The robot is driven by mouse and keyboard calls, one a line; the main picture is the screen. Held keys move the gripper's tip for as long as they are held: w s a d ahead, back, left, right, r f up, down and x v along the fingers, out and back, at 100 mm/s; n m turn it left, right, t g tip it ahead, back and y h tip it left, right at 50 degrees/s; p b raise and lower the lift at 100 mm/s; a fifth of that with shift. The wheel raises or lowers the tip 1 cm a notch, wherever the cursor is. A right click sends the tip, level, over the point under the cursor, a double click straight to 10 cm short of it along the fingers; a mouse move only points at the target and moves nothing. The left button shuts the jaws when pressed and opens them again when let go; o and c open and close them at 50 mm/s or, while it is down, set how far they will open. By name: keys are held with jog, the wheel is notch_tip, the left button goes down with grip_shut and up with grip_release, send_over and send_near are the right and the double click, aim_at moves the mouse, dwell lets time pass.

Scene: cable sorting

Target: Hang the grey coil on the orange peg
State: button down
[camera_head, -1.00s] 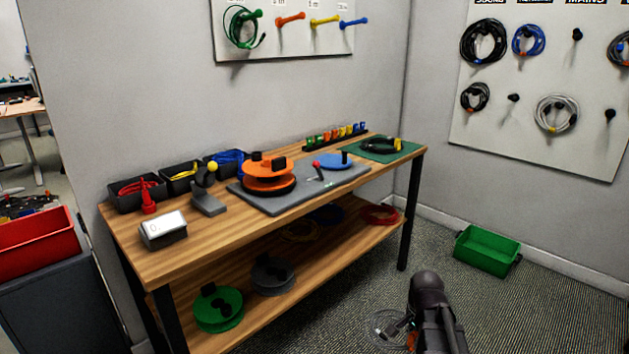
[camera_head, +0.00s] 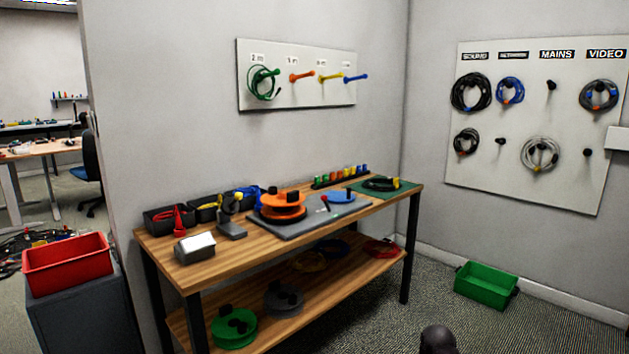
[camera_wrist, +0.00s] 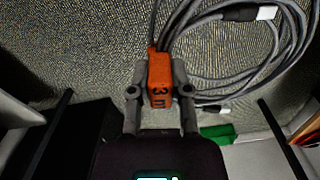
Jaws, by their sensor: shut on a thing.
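The orange peg (camera_head: 301,76) sticks out from the small white board on the back wall, second from the left, and is bare. In the wrist view, my gripper (camera_wrist: 160,78) is shut on the orange tag (camera_wrist: 160,82) of the grey coil (camera_wrist: 185,28). The coil's loops spread up and to the right of the fingers, above the carpet, with pale-ended plugs showing. Part of the coil runs out of the picture. In the head view the gripper and coil are out of sight; only a dark part of my arm shows at the bottom edge.
A green coil (camera_head: 260,84) hangs on the green peg left of the orange one; yellow (camera_head: 325,77) and blue (camera_head: 349,77) pegs are bare. The workbench (camera_head: 215,277), holding reels and bins, stands below the board. A green crate (camera_head: 486,287) is on the floor at right.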

jog(key=shift+a, duration=0.3)
dwell(0.4)
